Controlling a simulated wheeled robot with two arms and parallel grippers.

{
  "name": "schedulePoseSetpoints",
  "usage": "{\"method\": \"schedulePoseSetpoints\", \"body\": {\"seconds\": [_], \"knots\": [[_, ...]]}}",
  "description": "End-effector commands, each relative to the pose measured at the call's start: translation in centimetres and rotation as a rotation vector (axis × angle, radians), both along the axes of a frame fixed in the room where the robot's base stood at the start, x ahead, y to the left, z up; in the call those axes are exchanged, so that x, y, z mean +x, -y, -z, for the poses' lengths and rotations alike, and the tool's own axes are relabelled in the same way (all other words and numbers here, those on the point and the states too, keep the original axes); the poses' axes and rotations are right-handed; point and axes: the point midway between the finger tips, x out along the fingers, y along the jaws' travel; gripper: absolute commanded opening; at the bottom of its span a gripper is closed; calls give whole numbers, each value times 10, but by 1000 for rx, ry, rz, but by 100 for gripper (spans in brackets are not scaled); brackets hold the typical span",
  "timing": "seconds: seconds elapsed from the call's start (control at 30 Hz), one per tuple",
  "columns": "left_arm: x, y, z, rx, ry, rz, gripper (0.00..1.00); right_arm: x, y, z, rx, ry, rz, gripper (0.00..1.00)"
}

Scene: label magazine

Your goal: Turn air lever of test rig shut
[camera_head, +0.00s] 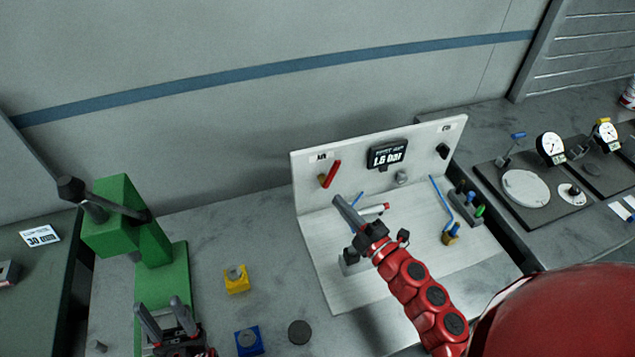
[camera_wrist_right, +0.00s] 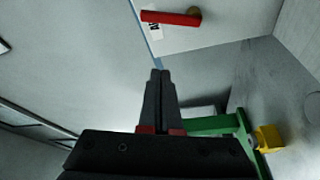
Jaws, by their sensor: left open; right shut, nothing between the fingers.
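The test rig is a white L-shaped stand with an upright panel (camera_head: 425,142) and a base plate (camera_head: 330,265). The red air lever (camera_head: 332,173) is on the panel's left part, beside the "AIR" label (camera_head: 318,157). It slants up to the right from its brass pivot. In the right wrist view the lever (camera_wrist_right: 170,18) lies across the top, beyond the fingertips and apart from them. My right gripper (camera_head: 340,202) is shut and empty in front of the panel, below the lever; its closed fingers (camera_wrist_right: 160,75) show. My left gripper (camera_head: 165,308) is open and empty at the lower left.
A display (camera_head: 387,155) on the panel reads about 1.6 bar. A green press (camera_head: 155,245) stands left, with a yellow block (camera_head: 236,279) and a blue block (camera_head: 248,341) near it. Gauges (camera_head: 550,147) stand on the right bench.

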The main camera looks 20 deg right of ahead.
Motion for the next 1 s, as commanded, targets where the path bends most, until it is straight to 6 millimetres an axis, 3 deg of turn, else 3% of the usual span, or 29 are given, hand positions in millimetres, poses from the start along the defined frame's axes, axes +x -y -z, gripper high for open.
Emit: {"method": "schedulePoseSetpoints", "body": {"seconds": [0.17, 0.57, 0.7, 1.0], "knots": [[0, 0, 1, 0, 0, 0, 50, 16, -9, -3, -5, 2, -10, 0], [0, 0, -8, 0, 0, 0, 50, 94, -36, -15, 0, 2, -3, 0], [0, 0, 3, 0, 0, 0, 50, 94, -10, -2, 0, 1, 7, 0], [0, 0, 7, 0, 0, 0, 50, 94, 4, 3, -1, -1, 3, 0]]}}
